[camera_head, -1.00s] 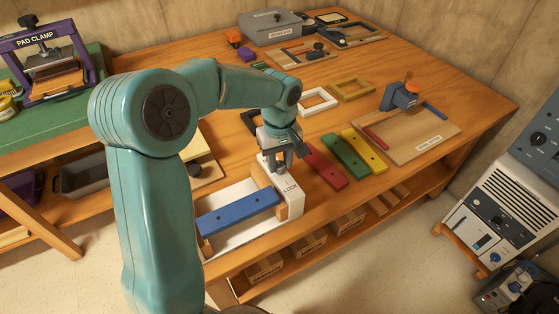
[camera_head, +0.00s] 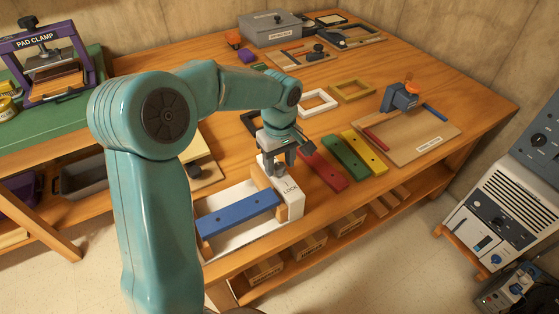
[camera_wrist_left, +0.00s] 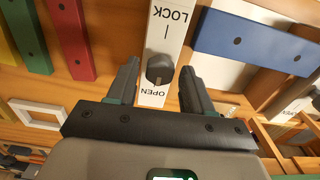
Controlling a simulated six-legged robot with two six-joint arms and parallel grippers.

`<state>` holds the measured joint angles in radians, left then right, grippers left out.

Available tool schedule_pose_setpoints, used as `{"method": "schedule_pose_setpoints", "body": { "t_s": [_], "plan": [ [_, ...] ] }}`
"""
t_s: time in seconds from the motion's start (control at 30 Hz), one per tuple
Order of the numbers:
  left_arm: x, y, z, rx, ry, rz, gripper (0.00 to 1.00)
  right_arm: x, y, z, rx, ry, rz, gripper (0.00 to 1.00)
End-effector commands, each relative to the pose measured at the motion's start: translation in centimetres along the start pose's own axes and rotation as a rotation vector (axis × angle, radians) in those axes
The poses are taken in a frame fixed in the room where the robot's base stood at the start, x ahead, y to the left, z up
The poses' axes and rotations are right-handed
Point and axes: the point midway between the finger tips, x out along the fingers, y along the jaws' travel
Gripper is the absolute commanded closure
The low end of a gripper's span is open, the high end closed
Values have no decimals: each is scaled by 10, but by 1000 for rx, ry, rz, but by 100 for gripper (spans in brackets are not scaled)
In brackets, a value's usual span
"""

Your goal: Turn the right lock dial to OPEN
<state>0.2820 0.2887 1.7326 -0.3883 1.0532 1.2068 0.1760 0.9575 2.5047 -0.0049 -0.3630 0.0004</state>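The right lock is a white block (camera_head: 290,205) at the right end of a fixture holding a blue bar (camera_head: 238,211). Its dark dial (camera_wrist_left: 160,69) shows in the left wrist view, between the printed words LOCK and OPEN, which read upside down there. I cannot tell where the dial points. My left gripper (camera_head: 278,170) is above the block, pointing down. In the left wrist view its fingers (camera_wrist_left: 158,90) are apart on either side of the dial, with gaps. It is open and holds nothing. My right gripper is not in view.
Red (camera_head: 326,172), green (camera_head: 346,160) and yellow (camera_head: 365,153) bars lie right of the block. Empty frames (camera_head: 317,102) lie behind them. A board with a blue clamp (camera_head: 400,97) is farther right. The bench's front edge is close to the fixture.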

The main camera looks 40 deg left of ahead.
Motion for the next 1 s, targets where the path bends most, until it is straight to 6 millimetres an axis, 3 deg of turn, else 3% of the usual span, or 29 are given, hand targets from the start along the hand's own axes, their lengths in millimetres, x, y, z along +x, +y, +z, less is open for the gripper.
{"method": "schedule_pose_setpoints", "body": {
  "t_s": [0.3, 0.43, 0.8, 1.0],
  "plan": [
    [-1, 0, 0, 1, 1, 0, 41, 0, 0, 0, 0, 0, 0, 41],
    [-14, 1, 0, 2, 2, 3, 41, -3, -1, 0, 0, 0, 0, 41],
    [-108, 1, 0, 1, 2, 5, 41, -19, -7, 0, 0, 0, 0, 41],
    [-147, 1, 0, 2, 2, 3, 41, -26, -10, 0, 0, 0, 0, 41]
  ]
}}
